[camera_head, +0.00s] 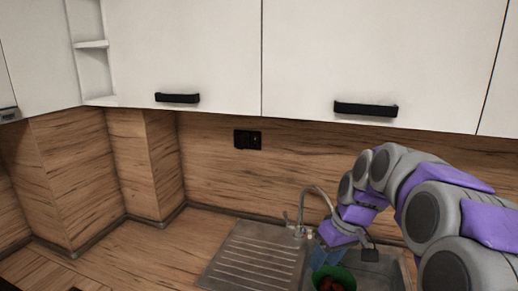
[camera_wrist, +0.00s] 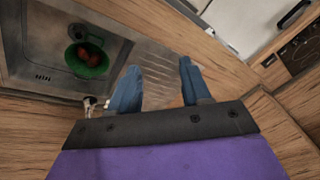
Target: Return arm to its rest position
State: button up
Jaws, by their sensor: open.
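My arm reaches in from the right in the head view, bent down over the sink. My gripper (camera_head: 326,256) is above the sink area, its blue fingers partly hidden by my wrist. In the wrist view my gripper (camera_wrist: 160,86) shows two blue fingers spread apart with nothing between them. Below it lies the ribbed metal drainboard (camera_wrist: 152,60). A green bowl (camera_wrist: 88,72) with reddish-brown items (camera_wrist: 82,55) inside stands in the sink basin, apart from the fingers. The bowl (camera_head: 345,274) also shows at the bottom of the head view.
The faucet (camera_head: 308,205) rises behind the sink, close to my gripper in the head view. White upper cabinets (camera_head: 190,50) with black handles hang above. A black socket (camera_head: 247,139) is on the wooden splashback. The counter (camera_head: 160,245) left of the drainboard (camera_head: 250,255) is clear.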

jog(key=s+a+f+m+g+h, duration=0.1)
jog(key=s+f, duration=0.3)
jog(key=s, duration=1.2)
jog(key=s+f+m+g+h, duration=0.1)
jog(key=s+f+m, duration=0.3)
jog(key=s, duration=1.2)
jog(key=shift+s+a+f+g+h+b, duration=0.3)
jog(key=shift+s+a+f+g+h, duration=0.1)
jog(key=shift+f, duration=0.3)
jog(key=shift+c, duration=0.2)
